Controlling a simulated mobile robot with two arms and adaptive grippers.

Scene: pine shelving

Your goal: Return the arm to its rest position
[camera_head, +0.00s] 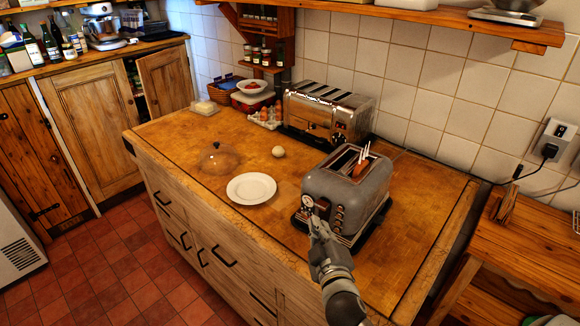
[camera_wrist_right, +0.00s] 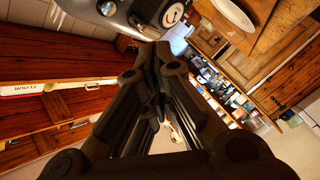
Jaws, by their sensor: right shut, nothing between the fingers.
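My right gripper (camera_head: 316,220) is shut and empty. In the head view it is at the front of the grey toaster (camera_head: 352,190), close to its dial and buttons; I cannot tell whether it touches. In the wrist view the closed fingers of my right gripper (camera_wrist_right: 155,62) point toward the toaster front (camera_wrist_right: 110,12), with the round dial (camera_wrist_right: 173,14) just above the tips. A browned slice of toast (camera_head: 360,168) shows in the toaster's slot. My left gripper is in neither view.
The wooden counter (camera_head: 180,150) holds a white plate (camera_head: 251,188), a glass lid (camera_head: 216,158), a small pale round item (camera_head: 278,151) and a chrome toaster (camera_head: 325,110). A wall shelf (camera_head: 450,25) runs above. A wooden side table (camera_head: 530,240) stands at the right. The front-left counter is mostly clear.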

